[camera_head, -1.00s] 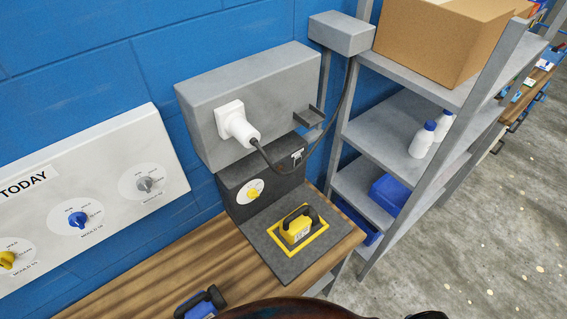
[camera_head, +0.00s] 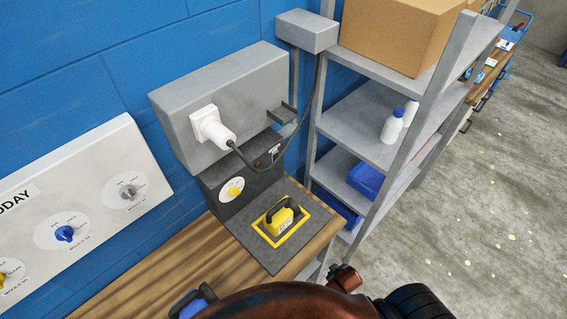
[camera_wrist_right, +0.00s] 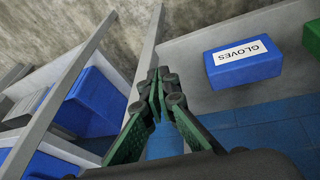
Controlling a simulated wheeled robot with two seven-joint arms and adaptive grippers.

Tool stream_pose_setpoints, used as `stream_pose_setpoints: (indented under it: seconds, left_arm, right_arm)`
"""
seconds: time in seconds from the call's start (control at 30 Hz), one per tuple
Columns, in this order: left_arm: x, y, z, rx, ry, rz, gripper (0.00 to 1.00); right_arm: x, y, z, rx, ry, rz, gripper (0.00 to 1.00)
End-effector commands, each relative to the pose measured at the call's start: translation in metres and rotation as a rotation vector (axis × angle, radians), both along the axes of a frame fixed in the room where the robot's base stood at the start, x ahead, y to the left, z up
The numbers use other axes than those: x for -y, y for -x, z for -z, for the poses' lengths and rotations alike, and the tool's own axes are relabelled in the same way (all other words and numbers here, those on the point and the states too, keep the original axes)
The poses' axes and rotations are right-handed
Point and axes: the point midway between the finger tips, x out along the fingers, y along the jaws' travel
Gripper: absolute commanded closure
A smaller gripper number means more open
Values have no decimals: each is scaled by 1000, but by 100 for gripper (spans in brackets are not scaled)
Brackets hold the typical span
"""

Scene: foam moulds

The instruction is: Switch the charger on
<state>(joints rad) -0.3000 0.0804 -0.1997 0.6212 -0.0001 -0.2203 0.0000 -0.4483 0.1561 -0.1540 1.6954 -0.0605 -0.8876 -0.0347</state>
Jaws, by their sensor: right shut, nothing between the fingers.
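The charger (camera_head: 260,181) is a dark box under a grey wall box, with a flat dark pad in front. Its face has a round white dial with a yellow knob (camera_head: 235,189) and a small pale-and-dark detail (camera_head: 275,151), too small to read. A yellow battery (camera_head: 283,218) with a black handle sits in the pad's yellow outline. A white plug (camera_head: 214,129) is in the grey box, its dark cable hanging across the charger. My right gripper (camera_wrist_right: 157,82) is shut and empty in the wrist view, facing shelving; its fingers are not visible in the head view. My left gripper is not in view.
A blue-and-black item (camera_head: 192,302) lies on the wooden bench (camera_head: 165,272), partly hidden by my arm. A shelf rack (camera_head: 365,125) with white bottles stands right of the charger. A blue gloves box (camera_wrist_right: 243,64) shows in the wrist view. Open floor lies right.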

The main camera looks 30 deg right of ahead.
Motion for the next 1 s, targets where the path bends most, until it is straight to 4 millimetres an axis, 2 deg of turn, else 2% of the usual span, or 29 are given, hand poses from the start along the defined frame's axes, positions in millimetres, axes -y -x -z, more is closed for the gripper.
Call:
stream_pose_setpoints:
  seconds: [0.03,0.1,0.2,0.57,0.63,0.7,1.0]
  left_arm:
    - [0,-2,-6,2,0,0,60]
    - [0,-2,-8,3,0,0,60]
    - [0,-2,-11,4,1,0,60]
    - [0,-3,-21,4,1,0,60]
    - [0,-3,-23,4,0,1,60]
    - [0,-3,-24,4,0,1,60]
    - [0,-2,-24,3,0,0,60]
  right_arm:
    - [3,-10,-35,26,10,0,100]
    - [5,-19,-70,48,22,0,100]
    - [8,-26,-111,74,35,0,100]
    - [15,-33,-226,155,78,1,100]
    - [19,-38,-251,189,102,-12,100]
    - [29,-53,-274,247,157,-53,100]
    - [52,-118,-314,461,366,-254,100]
